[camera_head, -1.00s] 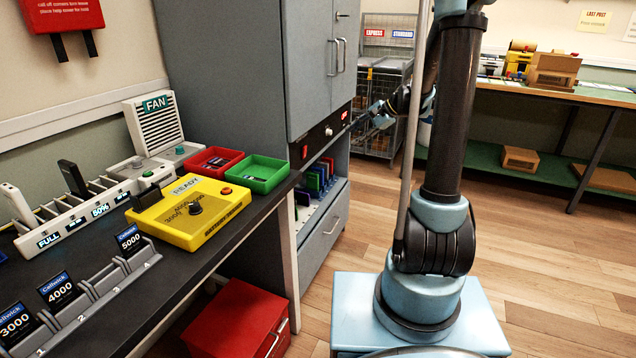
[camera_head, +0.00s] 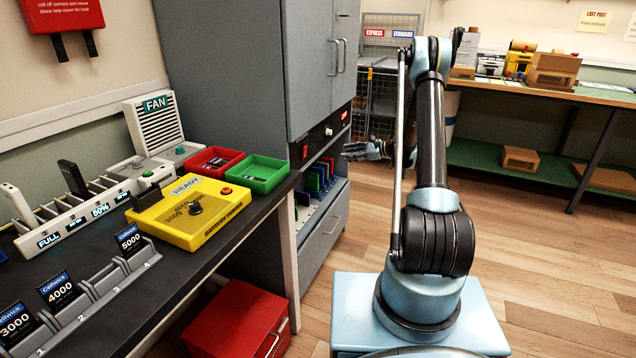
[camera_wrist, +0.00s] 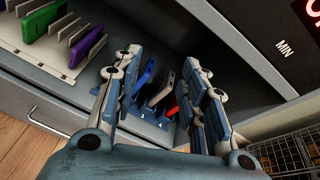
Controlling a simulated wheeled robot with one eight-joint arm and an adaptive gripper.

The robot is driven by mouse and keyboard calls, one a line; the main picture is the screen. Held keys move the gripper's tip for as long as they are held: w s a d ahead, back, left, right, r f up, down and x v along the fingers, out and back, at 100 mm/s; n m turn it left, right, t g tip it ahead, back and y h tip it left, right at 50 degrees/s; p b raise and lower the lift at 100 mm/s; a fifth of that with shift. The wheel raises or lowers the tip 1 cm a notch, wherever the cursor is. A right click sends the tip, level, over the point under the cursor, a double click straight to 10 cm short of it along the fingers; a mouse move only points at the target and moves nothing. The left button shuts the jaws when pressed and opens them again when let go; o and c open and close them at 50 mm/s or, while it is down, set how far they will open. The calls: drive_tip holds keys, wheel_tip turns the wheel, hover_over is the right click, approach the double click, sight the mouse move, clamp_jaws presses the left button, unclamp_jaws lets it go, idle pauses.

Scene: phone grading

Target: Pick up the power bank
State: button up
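Several coloured slabs stand in a slotted rack inside the open bay of the grey cabinet. In the wrist view these include a blue slab (camera_wrist: 145,76), a pale slab (camera_wrist: 164,88) and a red slab (camera_wrist: 173,108), with green (camera_wrist: 43,22) and purple (camera_wrist: 86,40) ones farther left. I cannot tell which one is the power bank. My gripper (camera_wrist: 167,70) is open and empty, its fingers on either side of the view of the blue, pale and red slabs. In the head view my gripper (camera_head: 362,150) hangs in front of the bay, apart from the rack (camera_head: 312,212).
The cabinet (camera_head: 240,80) rises above the bay, and a drawer (camera_head: 328,232) lies below. A wire cage (camera_wrist: 292,155) stands close on the right. The desk (camera_head: 190,272) holds a yellow box (camera_head: 222,208) and red (camera_head: 205,172) and green (camera_head: 258,184) trays.

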wheel_tip(320, 180, down, 16)
drive_tip(key=w+m+t+y, duration=0.1)
drive_tip(key=w+m+y, duration=0.1)
drive_tip(key=m+y, duration=0.15)
drive_tip(key=shift+m, duration=0.45)
drive_tip(key=x, duration=1.6)
drive_tip(key=shift+w+a, duration=0.1)
drive_tip(key=shift+w, duration=0.15)
clamp_jaws()
